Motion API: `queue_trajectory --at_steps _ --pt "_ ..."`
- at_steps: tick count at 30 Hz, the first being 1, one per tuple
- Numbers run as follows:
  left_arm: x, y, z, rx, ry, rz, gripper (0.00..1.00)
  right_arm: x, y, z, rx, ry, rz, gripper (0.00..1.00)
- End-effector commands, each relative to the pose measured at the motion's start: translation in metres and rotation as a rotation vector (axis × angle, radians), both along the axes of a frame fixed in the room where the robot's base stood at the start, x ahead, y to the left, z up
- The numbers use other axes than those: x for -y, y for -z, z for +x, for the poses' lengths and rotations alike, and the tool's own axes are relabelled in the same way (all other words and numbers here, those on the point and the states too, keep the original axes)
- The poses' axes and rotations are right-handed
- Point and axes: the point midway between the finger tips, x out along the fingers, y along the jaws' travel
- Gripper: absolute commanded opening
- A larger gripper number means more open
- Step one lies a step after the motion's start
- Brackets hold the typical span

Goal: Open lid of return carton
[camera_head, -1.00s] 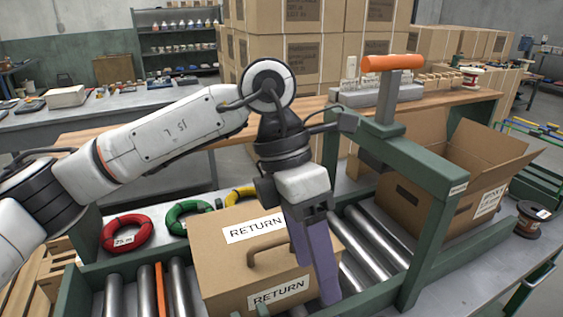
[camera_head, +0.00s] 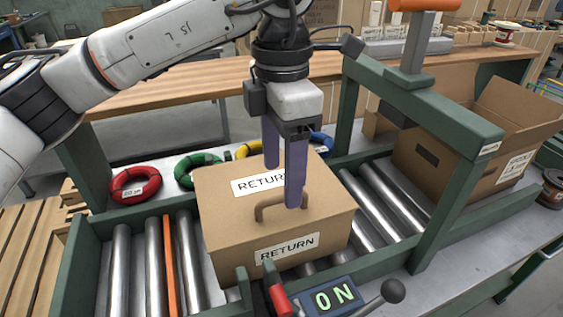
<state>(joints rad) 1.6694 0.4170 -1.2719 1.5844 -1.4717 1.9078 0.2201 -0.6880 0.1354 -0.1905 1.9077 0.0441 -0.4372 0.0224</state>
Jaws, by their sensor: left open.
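The return carton (camera_head: 230,235) sits on the roller conveyor, a brown box with a RETURN label on its lid and another on its front. Its lid (camera_head: 325,196) is shut and carries a brown handle (camera_head: 266,212). My left gripper (camera_head: 284,186) points down over the lid, its two purple fingers apart and empty. One finger overlaps the right part of the handle in the picture; I cannot tell whether they touch. The fingers hide part of the top label. My right gripper is not in view.
A green frame (camera_head: 440,205) with an orange-topped press stands right of the carton. An open carton (camera_head: 450,165) lies beyond it. A lit ON panel (camera_head: 335,299) and a black-knobbed lever are in front. Red (camera_head: 134,185) and green coils lie behind the rollers.

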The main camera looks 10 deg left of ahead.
Motion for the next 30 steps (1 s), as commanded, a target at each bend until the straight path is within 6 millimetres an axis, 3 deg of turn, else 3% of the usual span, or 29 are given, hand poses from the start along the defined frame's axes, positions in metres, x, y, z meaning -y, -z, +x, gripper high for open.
queue_trajectory --at_steps 12,18,30 --pt "0.0 0.038 0.0 -0.002 0.001 -0.001 0.62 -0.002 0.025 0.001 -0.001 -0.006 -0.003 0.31" --pt "0.0 0.053 0.0 -0.001 0.0 -0.002 0.62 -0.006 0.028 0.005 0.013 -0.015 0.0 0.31" --pt "0.0 0.063 0.0 0.0 0.0 -0.001 0.62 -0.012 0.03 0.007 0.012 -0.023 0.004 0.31"
